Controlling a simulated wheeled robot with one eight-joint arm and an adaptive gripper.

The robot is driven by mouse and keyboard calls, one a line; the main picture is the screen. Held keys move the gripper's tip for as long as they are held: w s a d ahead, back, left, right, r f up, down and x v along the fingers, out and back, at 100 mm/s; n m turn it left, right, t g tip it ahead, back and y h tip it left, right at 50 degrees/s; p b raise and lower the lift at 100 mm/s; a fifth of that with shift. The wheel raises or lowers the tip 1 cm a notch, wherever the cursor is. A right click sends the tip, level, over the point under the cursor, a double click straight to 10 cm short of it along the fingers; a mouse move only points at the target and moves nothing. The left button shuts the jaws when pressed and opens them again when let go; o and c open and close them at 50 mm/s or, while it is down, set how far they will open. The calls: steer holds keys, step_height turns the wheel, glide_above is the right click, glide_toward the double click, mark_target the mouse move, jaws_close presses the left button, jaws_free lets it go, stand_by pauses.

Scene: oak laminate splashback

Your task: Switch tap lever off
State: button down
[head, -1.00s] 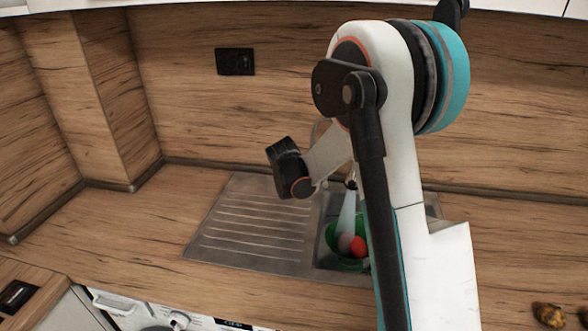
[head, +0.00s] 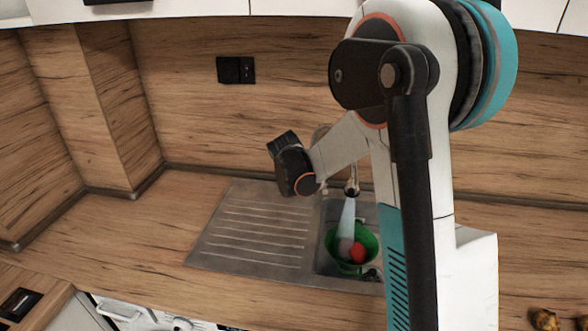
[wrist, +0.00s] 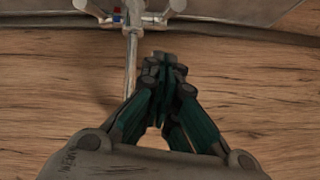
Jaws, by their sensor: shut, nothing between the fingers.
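The tap's spout end (head: 351,190) shows in the head view beside my arm, with a pale stream of water (head: 346,217) falling from it into the sink. In the wrist view the tap (wrist: 131,55) is a metal pipe running to a base with a red and blue mark. A knob-ended handle stands to each side of the base, the left one (wrist: 93,8) and the right one (wrist: 174,9); which is the lever I cannot tell. My gripper (wrist: 162,62) is shut and empty, just right of the pipe and below the base in the picture. My arm hides it in the head view.
The sink (head: 325,262) holds a green bowl (head: 333,240) with a red round item (head: 357,252). A ribbed drainer (head: 250,232) lies to its left. The wooden splashback (head: 200,120) stands behind, with a black socket (head: 236,70). The left worktop is clear.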

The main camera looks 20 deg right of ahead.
steer(key=v, duration=0.3)
steer(key=p+v, duration=0.1)
steer(key=v, duration=0.1)
steer(key=shift+s+a, duration=0.2)
steer(key=shift+s, duration=0.25)
steer(key=s+a+r+n+y+b, duration=0.1)
steer(key=s+a+r+n, duration=0.15)
steer(key=s, duration=0.55)
steer(key=s+a+r+n+y+b, duration=0.1)
steer(key=s+a+r+n+b, duration=0.15)
steer(key=s, duration=0.65)
steer(key=s+a+f+n+y, duration=0.1)
steer(key=s+a+f, duration=0.1)
steer(key=s, duration=0.6)
steer(key=s+a+f+n+y+b, duration=0.1)
steer(key=s+a, duration=0.3)
steer(key=s, duration=0.4)
steer(key=shift+s+a+f+n+g+y, duration=0.2)
steer(key=shift+s+f+n+g+y, duration=0.25)
steer(key=shift+n, duration=0.25)
